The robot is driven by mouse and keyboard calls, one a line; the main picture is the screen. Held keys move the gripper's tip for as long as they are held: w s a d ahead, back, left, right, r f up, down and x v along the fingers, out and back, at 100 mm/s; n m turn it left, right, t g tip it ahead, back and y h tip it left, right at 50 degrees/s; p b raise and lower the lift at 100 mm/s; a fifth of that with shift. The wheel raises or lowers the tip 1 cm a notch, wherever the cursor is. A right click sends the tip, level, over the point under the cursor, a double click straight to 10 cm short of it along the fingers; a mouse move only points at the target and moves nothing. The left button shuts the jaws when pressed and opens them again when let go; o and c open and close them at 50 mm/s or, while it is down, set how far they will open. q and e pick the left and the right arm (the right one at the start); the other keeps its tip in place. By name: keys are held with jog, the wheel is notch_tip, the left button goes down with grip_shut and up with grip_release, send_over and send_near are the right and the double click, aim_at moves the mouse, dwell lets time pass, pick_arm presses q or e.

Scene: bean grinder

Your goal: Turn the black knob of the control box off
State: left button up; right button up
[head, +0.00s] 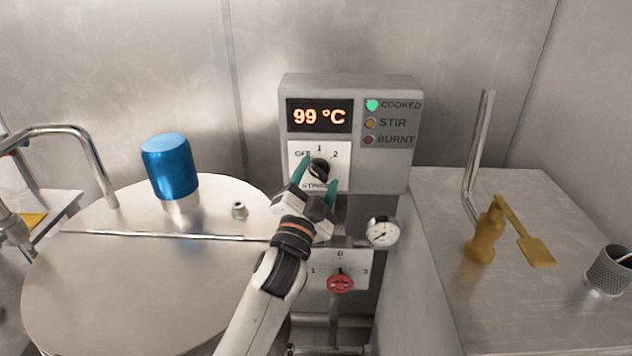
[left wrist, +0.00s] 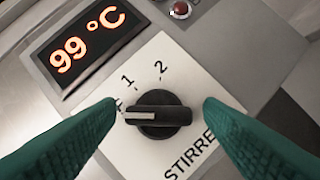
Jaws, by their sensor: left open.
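The grey control box (head: 349,90) hangs on the back wall, with its display reading 99 °C. Its black knob (head: 319,168) sits on a white plate marked OFF, 1, 2 and STIRRER. In the left wrist view the knob (left wrist: 172,117) has a white line pointing left, close beside the partly hidden OFF label. My left gripper (head: 318,181) is in front of the knob. Its green fingers are open, one on each side of the knob, with visible gaps in the left wrist view. My right gripper is not in view.
Below the box are a pressure gauge (head: 382,232) and a red valve knob (head: 340,284). A round metal lid (head: 130,290) with a blue cylinder (head: 170,166) is at left. A yellow handled part (head: 483,238) and a grey cup (head: 609,271) stand on the right counter.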

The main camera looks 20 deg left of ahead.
pick_arm(q)
jog(key=b+v, duration=0.4)
jog(key=v, duration=0.8)
